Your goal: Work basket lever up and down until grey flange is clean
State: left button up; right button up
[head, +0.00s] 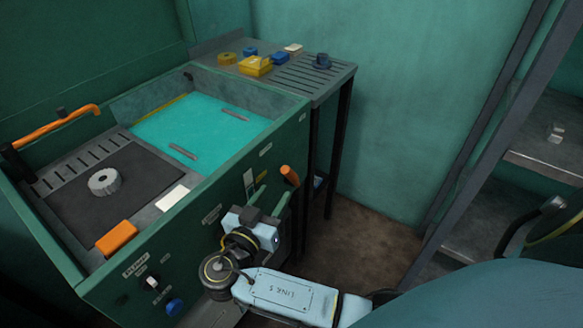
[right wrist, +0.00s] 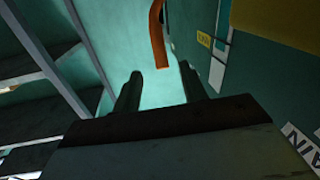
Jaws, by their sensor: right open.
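The basket lever, with an orange grip (head: 289,176), stands out at the right end of the green washing tank's front. Its orange grip also shows in the right wrist view (right wrist: 158,35), beyond the gap between my fingers. My right gripper (head: 269,197) is open and empty just below and left of the grip, apart from it; its two dark fingers show in the right wrist view (right wrist: 160,88). A grey ring-shaped part, apparently the flange (head: 104,182), lies on the dark mat left of the teal bath (head: 200,130). My left gripper is out of view.
An orange bent handle (head: 72,118) rises at the tank's left, and an orange block (head: 117,237) lies on its front ledge. A slatted side table (head: 300,76) holds several small yellow and blue parts. Grey shelving (head: 545,165) stands at right, with bare floor between.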

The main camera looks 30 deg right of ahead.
aim_at(289, 176)
jog(key=x, duration=1)
jog(key=shift+w+d, duration=0.2)
jog(key=shift+d, duration=0.1)
grip_shut()
